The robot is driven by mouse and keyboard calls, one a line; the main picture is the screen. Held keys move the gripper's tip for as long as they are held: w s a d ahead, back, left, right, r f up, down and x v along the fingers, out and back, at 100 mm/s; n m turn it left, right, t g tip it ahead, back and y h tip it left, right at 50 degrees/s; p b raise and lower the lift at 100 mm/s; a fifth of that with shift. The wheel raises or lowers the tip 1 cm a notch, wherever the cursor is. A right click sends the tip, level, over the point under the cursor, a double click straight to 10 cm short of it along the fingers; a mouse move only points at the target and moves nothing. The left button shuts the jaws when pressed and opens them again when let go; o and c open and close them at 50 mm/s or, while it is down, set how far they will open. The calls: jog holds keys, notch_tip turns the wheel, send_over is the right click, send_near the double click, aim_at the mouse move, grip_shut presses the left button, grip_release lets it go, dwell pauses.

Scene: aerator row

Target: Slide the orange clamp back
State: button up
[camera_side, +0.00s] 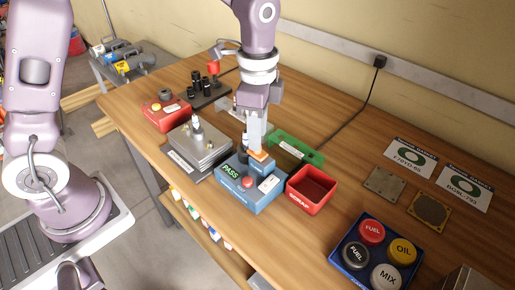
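The orange clamp (258,156) is a small flat orange piece at the back of the blue test box (262,199). The box front has a lit green PASS display, a red button and a white label. My gripper (257,148) points down right over the clamp, its fingertips at or just above it. I cannot tell whether the fingers touch the clamp or how far apart they are. Part of the clamp and the box's back are hidden by the fingers.
A red SCRAP bin (312,184) stands right of the box, with a green tray (296,150) behind. A grey metal fixture (198,146) is on the left. A blue tray (352,254) of labelled round caps stands front right.

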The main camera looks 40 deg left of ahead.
jog(key=shift+f, duration=0.65)
jog(key=shift+f, duration=0.9)
jog(key=shift+r, duration=0.1)
